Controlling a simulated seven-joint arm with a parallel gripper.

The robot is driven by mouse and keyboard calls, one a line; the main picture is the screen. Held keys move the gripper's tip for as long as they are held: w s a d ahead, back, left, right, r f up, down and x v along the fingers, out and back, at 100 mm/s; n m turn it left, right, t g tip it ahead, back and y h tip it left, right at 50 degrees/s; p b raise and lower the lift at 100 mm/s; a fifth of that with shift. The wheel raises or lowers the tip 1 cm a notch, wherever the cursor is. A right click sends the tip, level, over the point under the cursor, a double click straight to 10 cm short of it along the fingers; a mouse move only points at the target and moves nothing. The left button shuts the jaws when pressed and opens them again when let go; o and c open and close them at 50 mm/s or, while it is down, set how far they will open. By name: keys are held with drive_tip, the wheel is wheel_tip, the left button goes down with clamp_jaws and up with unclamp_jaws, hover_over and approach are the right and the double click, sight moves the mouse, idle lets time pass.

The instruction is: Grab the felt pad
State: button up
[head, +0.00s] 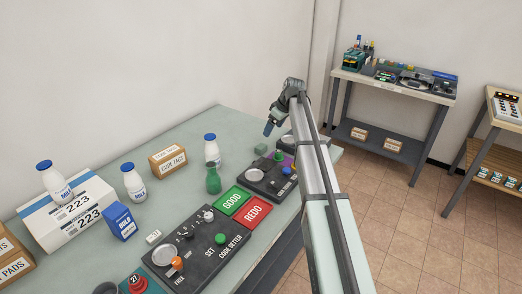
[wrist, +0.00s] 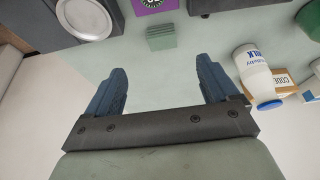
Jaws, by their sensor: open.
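A small grey-green layered block, which looks like the felt pad (head: 261,149), sits on the pale green table (head: 190,205) near its far end. In the wrist view the pad (wrist: 160,37) lies beyond the fingertips, roughly centred between them, close to a purple card (wrist: 153,4). My gripper (head: 269,128) is above the table at the far end, with blue fingers pointing down. In the wrist view my gripper (wrist: 163,80) is open, with nothing between its fingers. The pad is apart from the fingers.
A milk bottle (wrist: 256,75) and a code-labelled box (wrist: 284,82) stand at the right in the wrist view. A dark device with a round dish (wrist: 84,18) is at upper left. Green and red pads (head: 252,211) and a code setter panel (head: 195,250) lie nearer.

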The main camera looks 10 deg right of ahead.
hover_over(261, 146)
drive_tip(key=s+d, duration=0.2)
drive_tip(key=d, duration=0.1)
drive_tip(key=f, duration=0.7)
drive_tip(key=shift+a+f, duration=0.25)
drive_tip(key=shift+a+x, duration=0.2)
drive_tip(key=shift+x, duration=1.05)
drive_tip(key=shift+a+x, duration=0.15)
drive_tip(key=shift+x, duration=1.15)
drive_tip(key=shift+w+r, duration=0.15)
drive_tip(key=shift+c, duration=0.5)
drive_tip(key=c, duration=0.9)
drive_tip(key=shift+c, duration=0.2)
